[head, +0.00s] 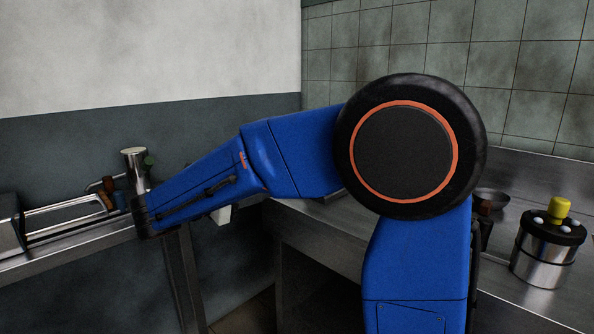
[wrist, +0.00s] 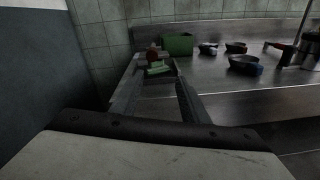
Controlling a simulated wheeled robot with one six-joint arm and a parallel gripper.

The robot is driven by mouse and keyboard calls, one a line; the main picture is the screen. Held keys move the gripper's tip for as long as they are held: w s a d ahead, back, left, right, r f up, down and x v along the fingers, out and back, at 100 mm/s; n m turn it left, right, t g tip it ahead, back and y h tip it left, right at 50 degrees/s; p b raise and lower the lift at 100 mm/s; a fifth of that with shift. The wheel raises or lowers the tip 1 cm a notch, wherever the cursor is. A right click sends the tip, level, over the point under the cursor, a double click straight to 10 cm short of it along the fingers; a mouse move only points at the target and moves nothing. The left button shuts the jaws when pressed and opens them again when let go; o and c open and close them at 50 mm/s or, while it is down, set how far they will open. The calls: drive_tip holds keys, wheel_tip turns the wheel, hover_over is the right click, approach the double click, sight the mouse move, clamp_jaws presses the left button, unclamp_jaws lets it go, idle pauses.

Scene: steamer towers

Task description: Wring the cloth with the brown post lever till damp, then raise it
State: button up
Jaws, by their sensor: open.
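In the wrist view, a small brown piece (wrist: 152,57), likely the post lever's end, stands at the far end of a metal frame. A light green piece (wrist: 158,70), possibly the cloth, lies just below it. My gripper (wrist: 159,76) appears open, its two dark jaws apart and pointing toward these, with nothing seen held between them. I cannot tell whether it touches either. In the head view, a brown piece (head: 107,188) shows on the left bench beside the end of my blue arm. The arm hides my gripper there, and the cloth's wetness cannot be read.
A steel bench (head: 70,245) runs along the dark wall at left. A steel counter (wrist: 270,78) by the tiled wall holds a green box (wrist: 178,45), several small dark pans (wrist: 245,65) and a steel pot (wrist: 310,50). A steel canister with a yellow knob (head: 545,255) stands at right.

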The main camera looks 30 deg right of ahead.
drive_tip(key=shift+n, duration=0.3)
drive_tip(key=x, duration=0.5)
drive_tip(key=w+r+x, duration=0.1)
drive_tip(key=x, duration=1)
drive_tip(key=shift+w+a+r, duration=0.25)
drive_tip(key=shift+w+a, duration=0.05)
drive_tip(key=shift+w, duration=0.1)
clamp_jaws()
